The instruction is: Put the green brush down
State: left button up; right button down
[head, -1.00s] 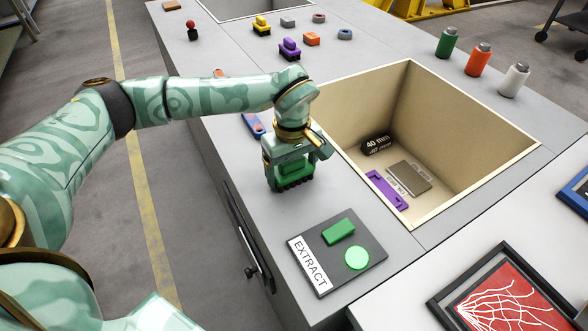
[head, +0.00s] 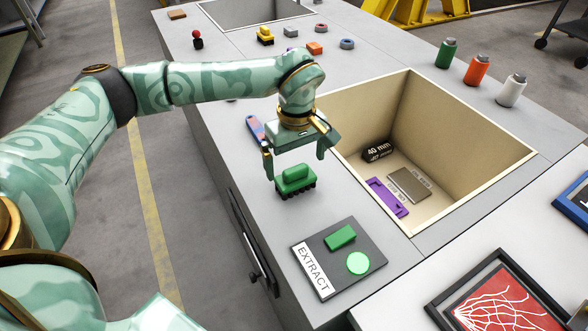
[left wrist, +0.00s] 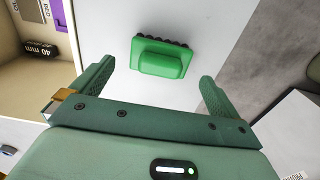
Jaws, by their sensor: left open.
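The green brush (head: 295,181) rests on the grey worktop (head: 228,150), bristles down, left of the sunken bin. It also shows in the left wrist view (left wrist: 161,57), beyond the fingertips and between their lines. My left gripper (head: 294,160) is open and empty just above the brush, its two fingers apart and clear of it. In the left wrist view the open fingers of my left gripper (left wrist: 156,75) show on both sides with nothing between them. My right gripper is in neither view.
The open bin (head: 480,183) to the right holds a black 40 mm block (head: 377,149), a purple piece (head: 386,197) and a grey plate (head: 409,185). A dark EXTRACT panel (head: 340,262) lies in front. A blue-and-red item (head: 255,129) lies behind the brush. Bottles stand at the back right.

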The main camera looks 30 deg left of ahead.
aim_at(296, 169)
pick_arm(q)
notch_tip(296, 169, up, 7)
jog(key=shift+f+p, duration=0.2)
jog(key=shift+p, duration=0.7)
jog(key=shift+s+f, duration=0.1)
